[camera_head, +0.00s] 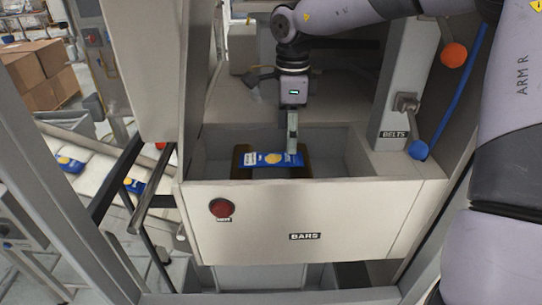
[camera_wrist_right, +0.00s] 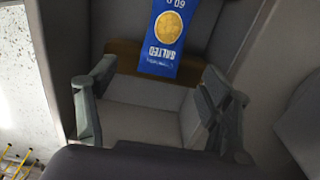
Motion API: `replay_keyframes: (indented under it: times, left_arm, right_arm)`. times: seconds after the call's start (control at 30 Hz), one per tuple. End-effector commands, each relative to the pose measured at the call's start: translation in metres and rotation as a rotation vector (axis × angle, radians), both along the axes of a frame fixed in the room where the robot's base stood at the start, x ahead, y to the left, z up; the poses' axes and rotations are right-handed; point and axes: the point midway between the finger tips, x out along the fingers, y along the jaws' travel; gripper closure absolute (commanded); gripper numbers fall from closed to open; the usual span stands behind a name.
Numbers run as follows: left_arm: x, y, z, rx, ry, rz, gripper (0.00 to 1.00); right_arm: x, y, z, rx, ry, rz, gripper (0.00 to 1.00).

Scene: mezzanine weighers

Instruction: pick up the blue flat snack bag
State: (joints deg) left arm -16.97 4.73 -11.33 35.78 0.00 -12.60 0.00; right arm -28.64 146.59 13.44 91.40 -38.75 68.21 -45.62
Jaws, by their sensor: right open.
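The blue flat snack bag (camera_head: 273,159) lies on a brown support inside the open-topped bin labelled BARS. It has a yellow round picture and white lettering, and it also shows at the top of the right wrist view (camera_wrist_right: 169,42). My right gripper (camera_head: 292,150) reaches down into the bin at the bag's right end in the head view. In the right wrist view its two fingers (camera_wrist_right: 150,105) are spread apart with nothing between them, and the bag lies just beyond the fingertips. I cannot tell whether a finger touches it. My left gripper is not in view.
The bin's front wall (camera_head: 350,212) carries a red button (camera_head: 221,208). Other blue bags (camera_head: 70,164) lie on a conveyor at the left.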

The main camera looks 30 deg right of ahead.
Motion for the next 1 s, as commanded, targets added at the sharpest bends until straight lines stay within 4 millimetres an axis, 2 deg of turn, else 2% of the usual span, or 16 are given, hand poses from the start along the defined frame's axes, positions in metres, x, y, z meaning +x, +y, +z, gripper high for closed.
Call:
replay_keyframes:
  times: [0.07, 0.17, 0.33, 0.5, 0.77, 1.0]
  left_arm:
    - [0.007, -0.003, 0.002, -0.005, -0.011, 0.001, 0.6]
    - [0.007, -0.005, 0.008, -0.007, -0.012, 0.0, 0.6]
    - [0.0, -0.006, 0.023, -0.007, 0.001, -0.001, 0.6]
    - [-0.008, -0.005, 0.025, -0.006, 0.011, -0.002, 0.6]
    - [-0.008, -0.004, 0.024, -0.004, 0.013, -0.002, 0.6]
    - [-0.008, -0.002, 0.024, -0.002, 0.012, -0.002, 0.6]
  right_arm:
    - [0.0, 0.0, -0.004, 0.0, 0.001, -0.001, 0.27]
    - [0.0, -0.002, -0.01, -0.001, 0.003, -0.001, 0.27]
    - [-0.001, -0.006, -0.034, 0.0, 0.005, -0.001, 0.27]
    - [0.0, -0.005, -0.054, 0.0, 0.002, -0.001, 0.27]
    - [0.0, -0.005, -0.056, 0.0, -0.001, -0.001, 0.27]
    - [0.0, -0.005, -0.056, 0.0, -0.001, -0.001, 0.43]
